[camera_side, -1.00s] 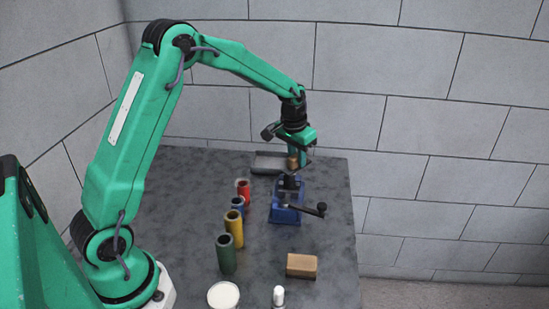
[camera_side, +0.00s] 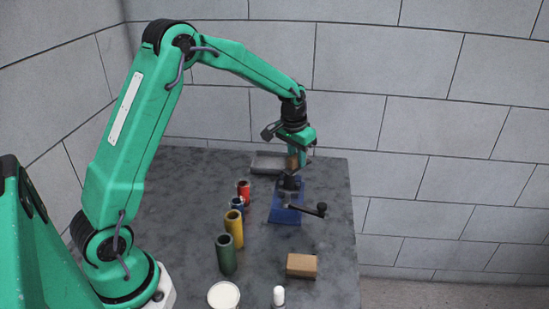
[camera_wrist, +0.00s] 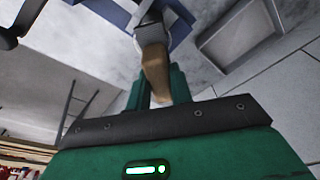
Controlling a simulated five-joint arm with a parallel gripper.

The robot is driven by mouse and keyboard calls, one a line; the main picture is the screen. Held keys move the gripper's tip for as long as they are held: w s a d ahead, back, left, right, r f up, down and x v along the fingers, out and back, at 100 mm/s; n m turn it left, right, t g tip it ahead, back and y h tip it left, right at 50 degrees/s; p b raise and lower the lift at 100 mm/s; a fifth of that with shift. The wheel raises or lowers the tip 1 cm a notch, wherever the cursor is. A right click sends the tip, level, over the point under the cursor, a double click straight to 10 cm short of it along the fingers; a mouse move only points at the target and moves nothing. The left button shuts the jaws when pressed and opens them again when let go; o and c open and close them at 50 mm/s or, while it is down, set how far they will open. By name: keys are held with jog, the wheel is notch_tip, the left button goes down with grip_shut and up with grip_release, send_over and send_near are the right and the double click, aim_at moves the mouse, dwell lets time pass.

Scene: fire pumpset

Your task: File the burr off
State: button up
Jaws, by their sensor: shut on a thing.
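My gripper (camera_side: 297,156) is shut on a tan wooden handle (camera_side: 292,162), likely the file's, just above the far end of the blue vise (camera_side: 286,212). In the wrist view my gripper's green fingers (camera_wrist: 160,92) close around the handle (camera_wrist: 155,66), which has a grey collar at its far end. A dark part continues from the collar over the blue vise (camera_wrist: 181,24). The vise stands on the table with its dark crank handle pointing right. I cannot make out the burr or whether the tool touches the work.
A grey tray (camera_side: 266,165) lies behind the vise. Red (camera_side: 243,188), blue, yellow (camera_side: 234,228) and green (camera_side: 226,254) cylinders stand in a row to its left. A brown block (camera_side: 301,265), a white round tub (camera_side: 223,295) and a white-capped bottle (camera_side: 279,297) are in front.

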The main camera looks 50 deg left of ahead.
jog(key=shift+s, duration=0.2)
jog(key=shift+s+d, duration=0.2)
jog(key=shift+s, duration=1.2)
jog(key=shift+s+d, duration=0.15)
jog(key=shift+s, duration=1.2)
dwell(2.0)
jog(key=shift+w, duration=0.15)
jog(key=shift+w+a, duration=0.2)
jog(key=shift+w, duration=1.2)
jog(key=shift+w+a, duration=0.15)
jog(key=shift+w, duration=1.25)
